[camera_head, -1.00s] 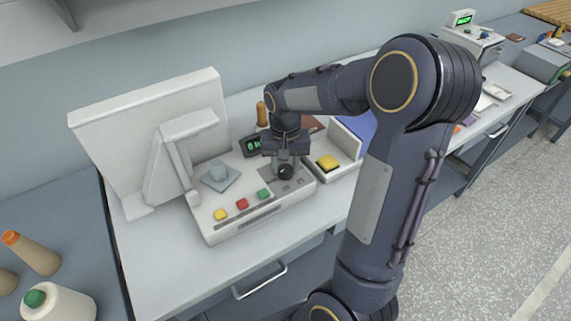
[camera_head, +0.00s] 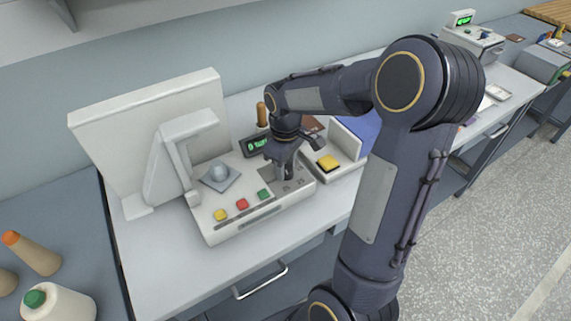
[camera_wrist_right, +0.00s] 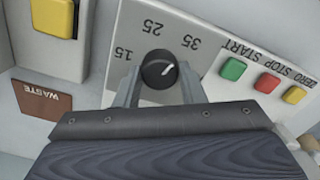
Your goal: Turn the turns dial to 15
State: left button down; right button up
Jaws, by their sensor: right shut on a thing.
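The turns dial (camera_wrist_right: 157,72) is a round black knob with a white mark, on a pale panel. Printed 15, 25 and 35 arc around it in the right wrist view. The mark points to the right in that view, on the 35 side and away from the 15. My right gripper (camera_wrist_right: 158,84) is shut on the dial, one finger on either side. In the head view the right gripper (camera_head: 285,172) points down at the right end of the cream machine (camera_head: 212,232), hiding the dial. My left gripper is not in view.
Yellow (camera_head: 221,214), red (camera_head: 242,204) and green (camera_head: 263,194) buttons line the machine's front. A green-lit display (camera_head: 257,144) stands behind the gripper. A box with a yellow button (camera_head: 328,162) is close on the right. Bottles (camera_head: 60,303) stand at lower left.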

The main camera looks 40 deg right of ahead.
jog(key=n, duration=0.5)
jog(key=shift+n, duration=0.3)
jog(key=n+p, duration=0.1)
jog(key=n, duration=0.4)
jog(key=n+p, duration=0.1)
jog(key=n, duration=0.4)
jog(key=shift+r+n, duration=0.1)
jog(key=shift+n, duration=0.3)
jog(key=n+p, duration=0.2)
jog(key=n, duration=0.3)
jog(key=shift+n, duration=0.4)
jog(key=o, duration=1)
